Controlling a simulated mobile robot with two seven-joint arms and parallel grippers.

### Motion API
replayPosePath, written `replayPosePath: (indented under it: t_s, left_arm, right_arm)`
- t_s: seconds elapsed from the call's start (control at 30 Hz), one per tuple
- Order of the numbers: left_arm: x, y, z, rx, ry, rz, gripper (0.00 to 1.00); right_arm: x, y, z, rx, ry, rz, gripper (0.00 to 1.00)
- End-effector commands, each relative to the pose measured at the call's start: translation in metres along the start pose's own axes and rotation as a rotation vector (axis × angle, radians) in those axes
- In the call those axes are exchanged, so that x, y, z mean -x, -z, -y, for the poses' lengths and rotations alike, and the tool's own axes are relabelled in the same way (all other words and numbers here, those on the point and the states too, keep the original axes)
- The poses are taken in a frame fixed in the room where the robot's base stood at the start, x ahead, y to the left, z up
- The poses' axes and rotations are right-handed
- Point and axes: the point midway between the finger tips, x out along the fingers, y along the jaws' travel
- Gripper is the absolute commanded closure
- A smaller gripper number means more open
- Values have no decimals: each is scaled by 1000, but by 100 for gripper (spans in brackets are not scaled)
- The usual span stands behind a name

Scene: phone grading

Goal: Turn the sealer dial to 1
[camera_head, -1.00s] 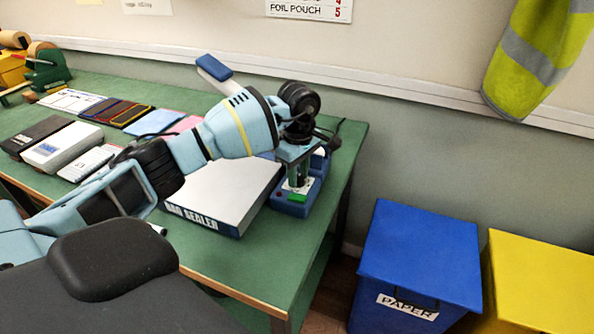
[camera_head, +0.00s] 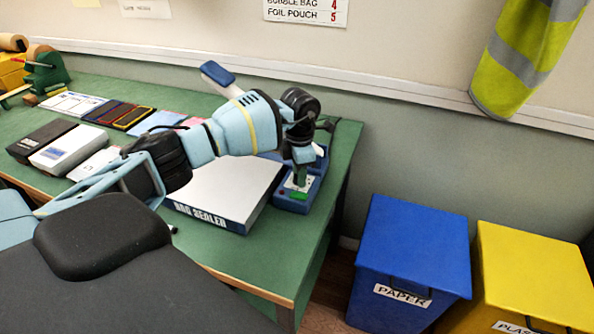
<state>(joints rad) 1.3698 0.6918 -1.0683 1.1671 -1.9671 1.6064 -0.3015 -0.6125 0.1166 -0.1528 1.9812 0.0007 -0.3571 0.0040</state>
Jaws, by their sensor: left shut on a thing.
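The bag sealer (camera_head: 222,190) lies on the green table, with a white top and a dark blue front lettered BAG SEALER. Its blue control section (camera_head: 293,200) is at the right end, with a red spot and a green patch on it. My left gripper (camera_head: 299,178) points down over this section, its fingers low at the panel. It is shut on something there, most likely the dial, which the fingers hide. The number that the dial points to cannot be read. My right gripper is not in view.
A raised blue-ended lever (camera_head: 218,74) stands behind my left arm. Flat boxes and coloured trays (camera_head: 118,113) lie to the left. A blue PAPER bin (camera_head: 414,250) and a yellow bin (camera_head: 532,270) stand right of the table. The table's front right is clear.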

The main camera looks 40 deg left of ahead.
Motion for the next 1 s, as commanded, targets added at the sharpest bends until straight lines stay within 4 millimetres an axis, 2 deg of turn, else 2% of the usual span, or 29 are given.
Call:
replayPosePath:
  t_s: [0.2, 0.5, 1.0]
  left_arm:
    - [3, -1, 0, 197, -1, 3, 92]
    - [2, -1, 0, 410, -1, 3, 92]
    - [0, 0, 0, 539, 0, 0, 92]
  right_arm:
    - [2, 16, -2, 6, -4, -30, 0]
    - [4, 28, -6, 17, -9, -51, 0]
    - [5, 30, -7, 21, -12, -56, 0]
